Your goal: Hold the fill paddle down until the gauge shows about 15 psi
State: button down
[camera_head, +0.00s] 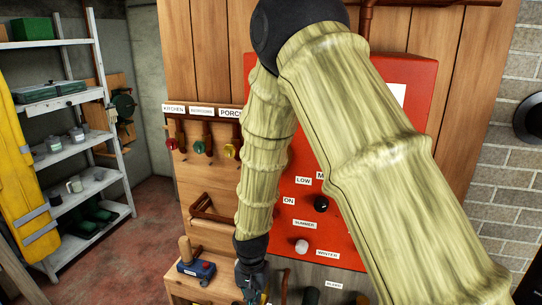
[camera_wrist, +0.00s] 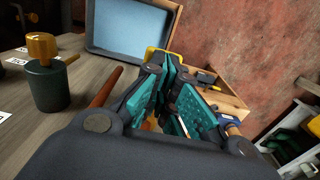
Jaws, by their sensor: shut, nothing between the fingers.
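My gripper (camera_head: 252,283) hangs low in front of the wooden wall in the head view, its tips near the bottom edge. In the wrist view its teal-padded fingers (camera_wrist: 168,75) are closed together and empty. A yellow piece (camera_wrist: 176,58) shows just beyond the fingertips; I cannot tell whether it is the fill paddle or whether the fingers touch it. A dark green cylinder with a brass top (camera_wrist: 42,45) stands to the left of the fingers. No gauge face can be made out in either view.
A red panel (camera_head: 345,245) with labelled knobs stands behind my arm, partly hidden. Coloured valve handles (camera_head: 200,147) hang to its left. A blue tool (camera_head: 196,268) rests on a wooden box. A copper pipe (camera_wrist: 105,88) runs beside the fingers. Metal shelving (camera_head: 75,150) stands at far left.

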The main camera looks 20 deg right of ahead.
jog(key=shift+f, duration=0.3)
jog(key=shift+f+b, duration=0.35)
jog(key=shift+f, duration=0.25)
dwell(2.7)
notch_tip(320, 180, up, 7)
jog(key=p, duration=0.5)
jog(key=shift+r+p, duration=0.1)
jog(key=shift+p, duration=0.3)
